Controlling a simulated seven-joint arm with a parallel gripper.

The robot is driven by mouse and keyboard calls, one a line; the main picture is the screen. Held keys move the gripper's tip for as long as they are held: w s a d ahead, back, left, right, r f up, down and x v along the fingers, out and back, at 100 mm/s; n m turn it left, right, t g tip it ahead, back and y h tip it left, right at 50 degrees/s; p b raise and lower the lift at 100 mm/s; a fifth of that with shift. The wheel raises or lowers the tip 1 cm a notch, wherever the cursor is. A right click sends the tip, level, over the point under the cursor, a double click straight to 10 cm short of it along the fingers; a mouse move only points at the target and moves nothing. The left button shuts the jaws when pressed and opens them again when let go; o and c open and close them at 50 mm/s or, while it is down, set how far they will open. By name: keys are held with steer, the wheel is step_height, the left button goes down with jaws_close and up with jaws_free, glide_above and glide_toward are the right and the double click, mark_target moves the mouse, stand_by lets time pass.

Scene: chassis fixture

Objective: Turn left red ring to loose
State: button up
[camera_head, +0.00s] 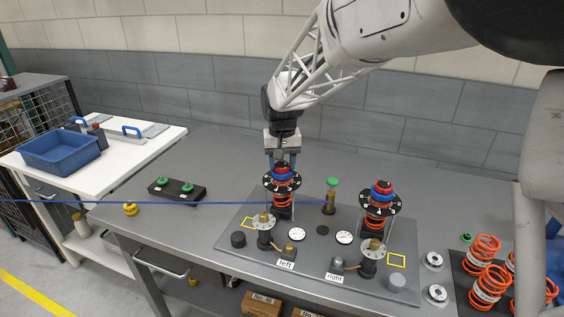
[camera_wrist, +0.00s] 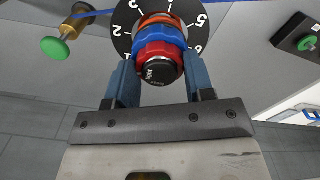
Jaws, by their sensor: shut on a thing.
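The left red ring (camera_head: 281,167) sits on top of the left spring unit, above a blue ring (camera_head: 281,176) and a black numbered dial (camera_head: 293,184). In the wrist view the red ring (camera_wrist: 146,54) lies between my fingers, with a black cap (camera_wrist: 160,72) nearest the camera and the blue ring (camera_wrist: 160,38) beyond it. My gripper (camera_head: 282,161) points down from above, and its blue fingers (camera_wrist: 159,62) are shut on the red ring's sides. The finger contact is partly hidden. The right red ring (camera_head: 382,184) stands on the other unit.
The fixture plate (camera_head: 233,252) carries both units, labelled left and right. A green knob (camera_head: 332,182) stands between them, close to the left unit. Loose orange springs (camera_head: 484,247) lie at the right. A blue bin (camera_head: 58,152) stands on the white table. Bare grey bench lies behind.

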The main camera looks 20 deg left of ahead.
steer(key=n, duration=0.6)
steer(key=shift+n, duration=0.3)
steer(key=n, duration=0.6)
stand_by(0.3)
steer(key=o, duration=0.9)
steer(key=shift+r, duration=3.95)
